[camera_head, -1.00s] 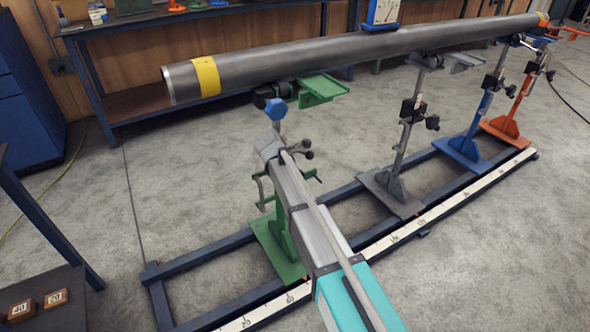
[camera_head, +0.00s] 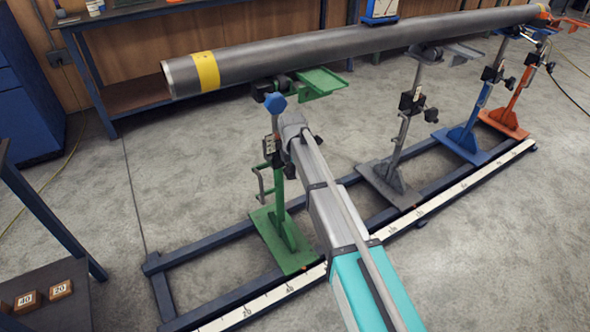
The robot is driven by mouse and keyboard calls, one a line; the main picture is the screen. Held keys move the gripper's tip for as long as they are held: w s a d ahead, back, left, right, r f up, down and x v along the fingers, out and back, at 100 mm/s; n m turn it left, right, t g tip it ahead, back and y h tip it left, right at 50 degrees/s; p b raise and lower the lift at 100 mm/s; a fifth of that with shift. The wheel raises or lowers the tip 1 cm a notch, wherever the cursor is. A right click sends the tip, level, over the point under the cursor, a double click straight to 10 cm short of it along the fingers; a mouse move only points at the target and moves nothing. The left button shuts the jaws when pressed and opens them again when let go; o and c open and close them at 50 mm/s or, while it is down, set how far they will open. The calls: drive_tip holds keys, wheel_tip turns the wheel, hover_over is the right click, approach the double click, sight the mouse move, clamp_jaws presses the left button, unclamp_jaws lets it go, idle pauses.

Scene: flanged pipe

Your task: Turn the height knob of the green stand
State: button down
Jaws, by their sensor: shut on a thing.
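The green stand (camera_head: 283,232) is upright on the floor rail, left of centre, under the near end of the pipe (camera_head: 320,55). A small dark knob (camera_head: 289,170) shows at its post, beside the clamp, partly covered by my arm. My arm reaches in from the lower right, and its end lies against the right side of the post. My gripper (camera_head: 287,152) is at the knob, seen from behind. Its fingers are mostly hidden by my own arm, and it is shut on the knob. A blue hexagonal part (camera_head: 274,103) shows just above, below the stand's green head (camera_head: 320,82).
A grey stand (camera_head: 398,165), a blue stand (camera_head: 465,138) and an orange stand (camera_head: 505,115) stand along the rail to the right under the pipe. Numbered blocks (camera_head: 60,290) lie on a table at lower left. Floor at left is clear.

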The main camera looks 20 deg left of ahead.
drive_tip(key=shift+a, duration=0.1)
drive_tip(key=shift+c, duration=1.8)
unclamp_jaws()
drive_tip(key=shift+f, duration=0.1)
